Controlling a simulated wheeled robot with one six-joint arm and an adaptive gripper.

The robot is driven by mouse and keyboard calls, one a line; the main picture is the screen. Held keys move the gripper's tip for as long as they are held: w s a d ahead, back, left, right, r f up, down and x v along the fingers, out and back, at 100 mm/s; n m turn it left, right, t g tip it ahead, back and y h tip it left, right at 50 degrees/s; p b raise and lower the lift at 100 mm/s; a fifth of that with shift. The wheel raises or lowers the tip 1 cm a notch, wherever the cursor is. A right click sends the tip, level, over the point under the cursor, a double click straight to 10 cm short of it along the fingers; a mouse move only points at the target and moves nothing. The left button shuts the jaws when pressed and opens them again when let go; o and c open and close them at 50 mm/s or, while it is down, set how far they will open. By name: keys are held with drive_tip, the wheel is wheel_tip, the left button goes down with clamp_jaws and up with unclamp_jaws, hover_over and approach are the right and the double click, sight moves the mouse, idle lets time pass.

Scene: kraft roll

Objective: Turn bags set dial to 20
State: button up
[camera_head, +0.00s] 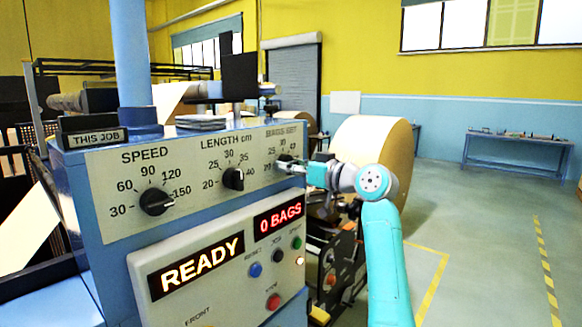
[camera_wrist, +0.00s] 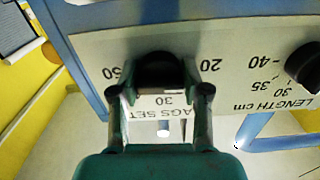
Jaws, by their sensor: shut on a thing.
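The BAGS SET dial is a black knob at the right end of the blue machine's upper panel. In the wrist view the dial (camera_wrist: 158,68) sits between my fingertips, with the panel upside down. A 20 is printed to its right there, a 30 below it and what looks like a 50 to its left. My gripper (camera_head: 290,164) reaches the dial from the right in the head view. In the wrist view my gripper (camera_wrist: 158,88) is shut on the knob, one finger on each side. I cannot tell where the dial's pointer is.
The LENGTH dial (camera_head: 233,179) is beside it and also shows in the wrist view (camera_wrist: 304,66). The SPEED dial (camera_head: 157,201) is further left. Below, the display panel reads READY (camera_head: 196,266) and 0 BAGS, with several buttons. A kraft roll (camera_head: 372,150) stands behind my arm.

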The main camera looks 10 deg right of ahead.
drive_tip(key=shift+f+n, duration=0.15)
drive_tip(key=shift+n, duration=0.25)
drive_tip(key=o, duration=1.1)
drive_tip(key=shift+o, duration=0.2)
drive_tip(key=v, duration=1.2)
